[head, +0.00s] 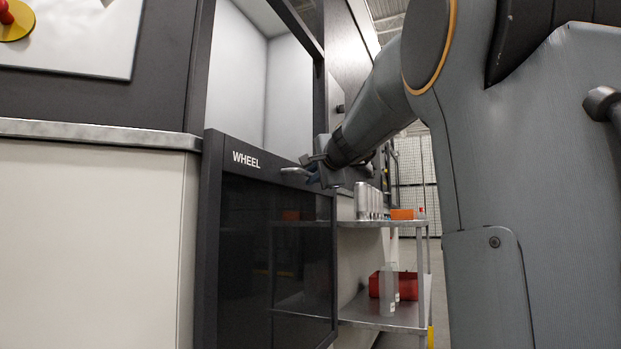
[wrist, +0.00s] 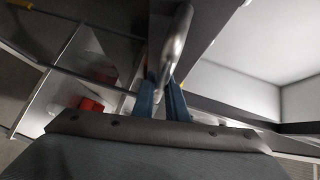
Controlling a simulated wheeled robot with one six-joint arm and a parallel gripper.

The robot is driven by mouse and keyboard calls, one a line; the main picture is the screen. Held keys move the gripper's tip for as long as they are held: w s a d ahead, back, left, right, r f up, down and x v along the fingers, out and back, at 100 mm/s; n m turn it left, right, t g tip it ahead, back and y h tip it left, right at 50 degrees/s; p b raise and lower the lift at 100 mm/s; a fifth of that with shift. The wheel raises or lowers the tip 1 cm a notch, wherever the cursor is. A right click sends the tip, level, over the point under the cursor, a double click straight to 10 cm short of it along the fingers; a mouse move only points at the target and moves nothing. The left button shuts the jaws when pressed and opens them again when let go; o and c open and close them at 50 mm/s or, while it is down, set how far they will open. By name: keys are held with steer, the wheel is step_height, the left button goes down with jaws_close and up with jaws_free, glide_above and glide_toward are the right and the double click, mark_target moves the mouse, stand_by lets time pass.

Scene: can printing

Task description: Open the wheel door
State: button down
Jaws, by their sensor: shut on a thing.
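The wheel door (head: 275,240) is a dark glossy panel in a dark frame, with the white word WHEEL at its top left. Above its top edge is an opening onto a pale, empty-looking interior (head: 262,75). A metal bar handle (head: 293,171) stands out near the door's top edge. My gripper (head: 312,172) is at this handle. In the wrist view its blue fingers (wrist: 162,100) are shut around the silver handle (wrist: 176,45). The exact contact is partly hidden by the gripper in the head view.
A metal shelf cart (head: 400,320) stands right of the door, with several silver cans (head: 368,200) and an orange box (head: 402,214) on top. A red bin (head: 405,286) and clear bottle (head: 387,290) are below. A red button (head: 5,14) is at the upper left.

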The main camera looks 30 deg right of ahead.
steer(key=shift+f, duration=0.2)
steer(key=c, duration=1.8)
jaws_free()
steer(key=shift+d, duration=0.1)
steer(key=shift+o, duration=0.2)
steer(key=p+v, duration=0.1)
steer(key=v, duration=0.6)
steer(key=shift+s, duration=0.4)
